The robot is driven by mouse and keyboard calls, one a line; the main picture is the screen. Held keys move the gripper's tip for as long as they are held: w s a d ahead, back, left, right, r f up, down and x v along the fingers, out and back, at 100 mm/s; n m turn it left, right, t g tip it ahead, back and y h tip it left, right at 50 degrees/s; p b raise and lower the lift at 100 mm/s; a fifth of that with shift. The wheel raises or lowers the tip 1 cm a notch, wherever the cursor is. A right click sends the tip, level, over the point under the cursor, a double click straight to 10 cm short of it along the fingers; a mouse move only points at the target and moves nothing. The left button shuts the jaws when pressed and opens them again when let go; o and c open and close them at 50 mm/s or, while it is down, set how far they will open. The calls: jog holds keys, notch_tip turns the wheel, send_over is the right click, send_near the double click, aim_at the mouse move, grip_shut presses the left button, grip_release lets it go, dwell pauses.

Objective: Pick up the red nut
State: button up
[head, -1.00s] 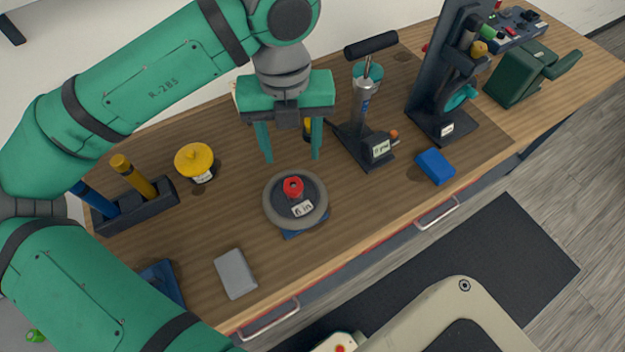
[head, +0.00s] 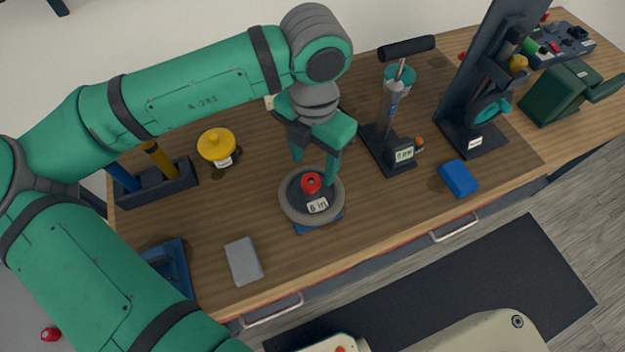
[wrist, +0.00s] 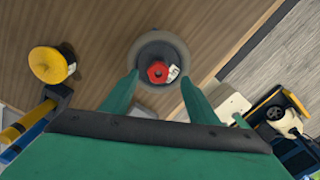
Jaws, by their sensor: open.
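The red nut (head: 312,182) sits in the middle of a round grey dish (head: 290,212) with a dark inside and a white label. In the wrist view the red nut (wrist: 157,72) lies ahead of the fingertips, roughly midway between them. My gripper (head: 313,170) is open and empty, pointing down. Its two green fingers appear either side of the nut in the head view; they do not visibly touch it. The open gripper (wrist: 158,80) also shows in the wrist view, with the nut unobstructed.
A yellow-lidded jar (head: 216,146) stands left of the dish. A pump-like tool with a display (head: 404,155) and a blue block (head: 459,178) stand to the right. A grey block (head: 243,261) lies in front. A dark holder (head: 160,187) with blue and yellow handles is at the left.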

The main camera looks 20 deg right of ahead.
aim_at(311, 181)
jog(key=shift+a+f, duration=0.15)
jog(key=shift+f, duration=1.15)
jog(key=shift+a+f, duration=0.15)
jog(key=shift+f, duration=1.15)
jog(key=c, duration=1.1)
